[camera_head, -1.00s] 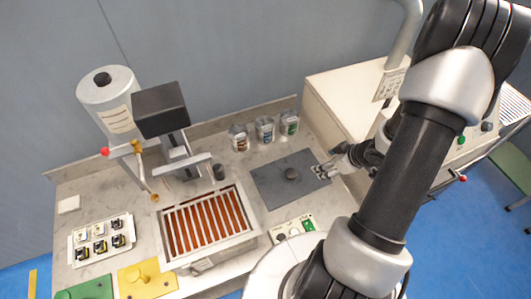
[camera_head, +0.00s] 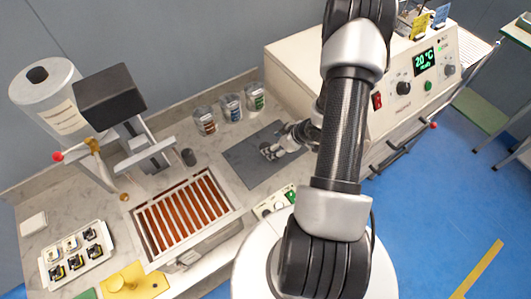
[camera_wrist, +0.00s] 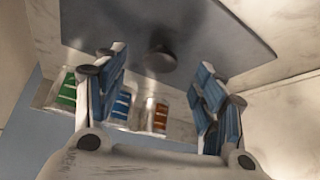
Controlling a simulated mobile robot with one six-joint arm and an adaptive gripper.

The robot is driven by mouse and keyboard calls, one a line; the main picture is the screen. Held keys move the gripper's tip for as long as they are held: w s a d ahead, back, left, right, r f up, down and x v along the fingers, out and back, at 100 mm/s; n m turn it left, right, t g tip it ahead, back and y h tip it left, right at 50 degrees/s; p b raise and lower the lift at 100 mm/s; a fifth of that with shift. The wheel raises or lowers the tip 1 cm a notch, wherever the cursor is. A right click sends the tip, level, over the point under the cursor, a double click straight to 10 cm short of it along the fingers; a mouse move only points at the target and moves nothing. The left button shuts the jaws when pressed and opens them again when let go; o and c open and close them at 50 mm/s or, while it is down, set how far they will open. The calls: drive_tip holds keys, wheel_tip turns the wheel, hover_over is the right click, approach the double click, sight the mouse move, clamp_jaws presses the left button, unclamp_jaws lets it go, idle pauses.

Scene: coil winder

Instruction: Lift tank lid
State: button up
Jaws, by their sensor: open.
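The tank lid is a dark grey flat plate (camera_head: 240,163) lying on the marble counter, right of the copper-striped tank. It also fills the top of the wrist view (camera_wrist: 225,30). Its round dark knob (camera_wrist: 160,60) shows between and beyond my two fingers there. My gripper (camera_head: 270,152) is over the lid at the knob in the head view and hides most of it. In the wrist view my gripper (camera_wrist: 160,88) has its blue-padded fingers wide apart, with nothing between the pads. I cannot tell the exact gap to the knob.
Several labelled jars (camera_head: 231,107) stand behind the lid. The open tank (camera_head: 186,212) with copper bars is to its left. A small control panel (camera_head: 274,204) is in front. A cream machine (camera_head: 405,80) reading 20 °C stands right, close to my arm.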

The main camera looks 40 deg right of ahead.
drive_tip(key=b+x, duration=0.2)
drive_tip(key=x, duration=0.3)
drive_tip(key=shift+w+a+r, duration=0.1)
drive_tip(key=shift+w+a, duration=0.1)
drive_tip(key=shift+w, duration=0.05)
drive_tip(key=shift+r, duration=0.1)
drive_tip(key=shift+c, duration=0.3)
clamp_jaws()
